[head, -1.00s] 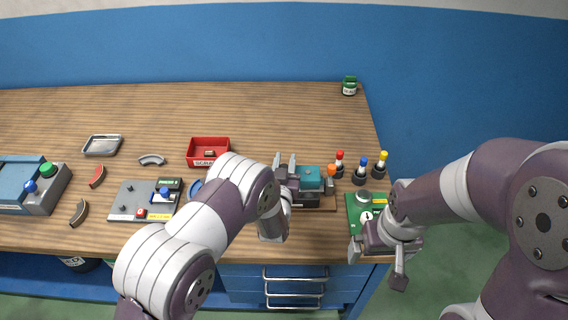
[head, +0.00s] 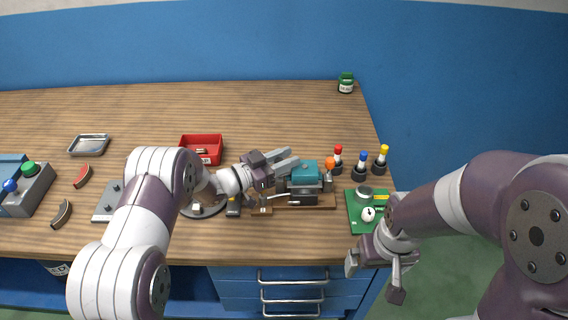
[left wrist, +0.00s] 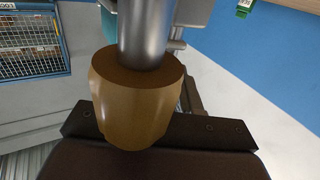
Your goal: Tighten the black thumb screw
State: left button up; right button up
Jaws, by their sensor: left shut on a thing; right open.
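My left gripper (head: 288,162) is beside the left end of a teal-topped fixture (head: 306,173) with a dark lower body. In the left wrist view a brown tapered knob (left wrist: 135,100) on a steel shaft fills the middle, close to the gripper's dark base. My left gripper is shut on this brown knob, though the fingers hide the grip in the head view. I cannot make out a black thumb screw for certain. My right gripper (head: 379,260) is open and empty, at the front right table edge near a green board (head: 356,218).
Red-, blue- and yellow-topped tools (head: 359,170) stand right of the fixture. A grey round plate (head: 207,209) is under my left wrist. The back middle is clear.

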pick_arm(q)
jog(key=shift+s+m+g+h+b, duration=0.15)
jog(key=shift+m+g+h+b, duration=0.7)
jog(key=shift+m+g, duration=0.9)
jog(key=shift+d+g, duration=0.1)
jog(key=shift+g, duration=0.45)
jog(key=o, duration=1)
jog(key=shift+c, duration=0.2)
jog(key=s+d+r+b, duration=0.1)
jog(key=s+d+r, duration=0.5)
jog(key=d+r, duration=0.4)
jog(key=shift+s+r, duration=0.15)
jog(key=shift+r, duration=0.4)
jog(key=shift+a+n, duration=0.1)
jog(key=shift+n, duration=0.15)
